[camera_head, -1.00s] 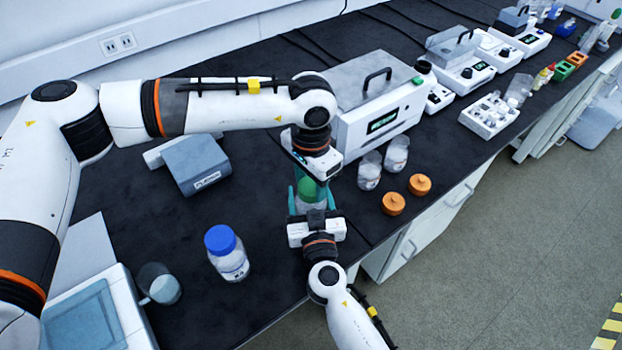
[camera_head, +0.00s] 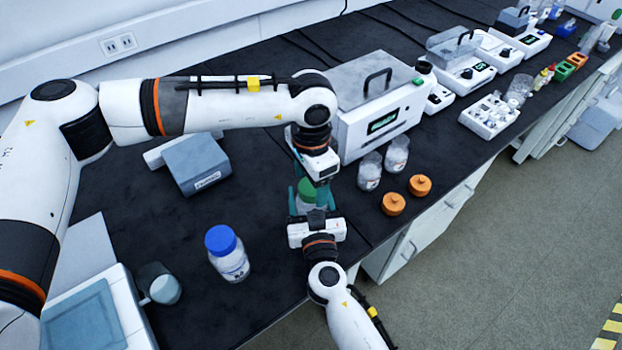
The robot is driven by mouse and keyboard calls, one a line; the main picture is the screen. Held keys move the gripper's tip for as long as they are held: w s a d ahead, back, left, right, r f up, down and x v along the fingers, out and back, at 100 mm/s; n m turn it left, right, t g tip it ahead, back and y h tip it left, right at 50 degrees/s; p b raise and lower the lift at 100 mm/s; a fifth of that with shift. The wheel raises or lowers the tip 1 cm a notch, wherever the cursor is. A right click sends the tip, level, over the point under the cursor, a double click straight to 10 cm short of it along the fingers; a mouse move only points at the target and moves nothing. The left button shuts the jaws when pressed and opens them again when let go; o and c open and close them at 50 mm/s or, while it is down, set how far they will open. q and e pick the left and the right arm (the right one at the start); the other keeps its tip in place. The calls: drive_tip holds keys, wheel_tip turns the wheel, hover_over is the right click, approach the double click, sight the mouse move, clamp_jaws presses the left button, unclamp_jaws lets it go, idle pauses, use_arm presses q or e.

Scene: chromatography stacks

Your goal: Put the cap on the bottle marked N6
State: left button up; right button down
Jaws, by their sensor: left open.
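A clear bottle (camera_head: 304,207) with a green cap (camera_head: 308,188) on its mouth is at the front middle of the black bench. The arms hide much of it, and no marking on it can be read. My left gripper (camera_head: 310,197) is right above, pointing down, with its teal fingers open around the cap and upper bottle. My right gripper (camera_head: 317,219) reaches in from the front at the bottle's body and seems shut on it; its fingertips are mostly hidden. Whether the cap is fully seated cannot be told.
A blue-capped bottle (camera_head: 229,255) and a beaker (camera_head: 158,284) stand to the left. Two orange caps (camera_head: 406,194) and two clear containers (camera_head: 383,169) are to the right. A white instrument (camera_head: 378,105) stands close behind my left wrist. A grey box (camera_head: 196,163) sits behind left.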

use_arm(q)
wheel_tip(320, 180, up, 4)
drive_tip(key=shift+r, duration=0.1)
drive_tip(key=shift+c, duration=0.5)
